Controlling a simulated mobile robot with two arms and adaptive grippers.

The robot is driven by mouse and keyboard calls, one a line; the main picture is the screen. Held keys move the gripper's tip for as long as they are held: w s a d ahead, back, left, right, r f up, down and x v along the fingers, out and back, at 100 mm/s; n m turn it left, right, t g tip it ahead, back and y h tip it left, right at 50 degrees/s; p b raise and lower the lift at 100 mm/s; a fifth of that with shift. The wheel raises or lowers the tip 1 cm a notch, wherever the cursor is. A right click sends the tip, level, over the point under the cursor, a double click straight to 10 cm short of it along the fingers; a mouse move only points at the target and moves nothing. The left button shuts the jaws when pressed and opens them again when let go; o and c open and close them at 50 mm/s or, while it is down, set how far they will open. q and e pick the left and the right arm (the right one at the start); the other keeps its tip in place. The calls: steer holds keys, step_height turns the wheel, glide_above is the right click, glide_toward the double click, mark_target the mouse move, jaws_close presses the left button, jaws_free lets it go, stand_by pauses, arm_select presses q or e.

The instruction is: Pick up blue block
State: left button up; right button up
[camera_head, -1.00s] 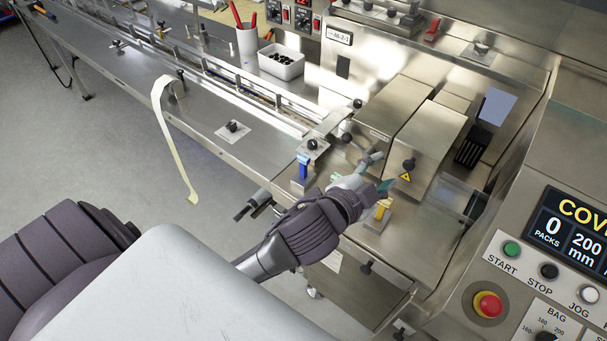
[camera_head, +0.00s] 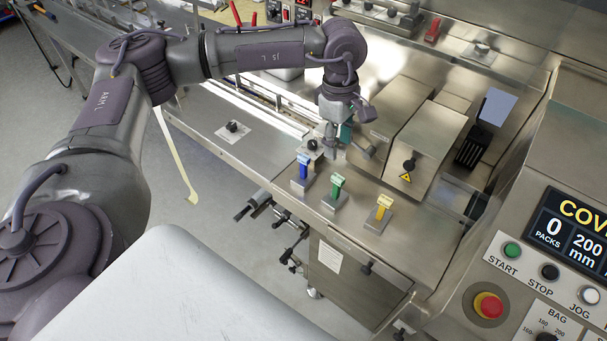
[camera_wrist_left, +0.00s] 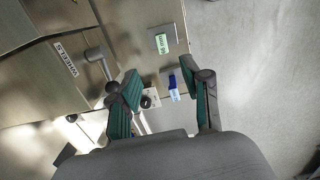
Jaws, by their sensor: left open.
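The blue block (camera_head: 304,167) stands upright on a small metal plate at the front edge of the machine. In the left wrist view the blue block (camera_wrist_left: 172,82) shows between the two fingers, nearer the right one, and beyond them. My left gripper (camera_head: 334,146) points down behind and to the right of the blue block in the head view. It is open and empty, apart from the block. Its teal-padded fingers (camera_wrist_left: 160,75) are spread wide in the wrist view. My right gripper is not in view.
A green block (camera_head: 338,187) and a yellow block (camera_head: 384,207) stand on plates to the right of the blue one. A black knob (camera_head: 312,145) sits just behind the blue block. Metal housings (camera_head: 424,142) rise to the right. The steel deck between is clear.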

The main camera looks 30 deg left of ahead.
arm_select(q)
steer(key=a+r+y, duration=0.2)
steer(key=a+y, duration=0.1)
steer(key=a, duration=0.4)
steer(key=p, duration=0.2)
glide_above(304, 156)
steer(key=d, duration=0.1)
step_height(304, 156, down, 7)
steer(key=shift+s+f, duration=0.1)
steer(key=shift+f, duration=0.05)
steer(key=f+p, duration=0.1)
steer(key=f, duration=0.1)
steer(key=a+f+p, duration=0.1)
steer(key=f+p, duration=0.1)
steer(key=f, duration=0.1)
steer(key=shift+f, duration=0.4)
jaws_close()
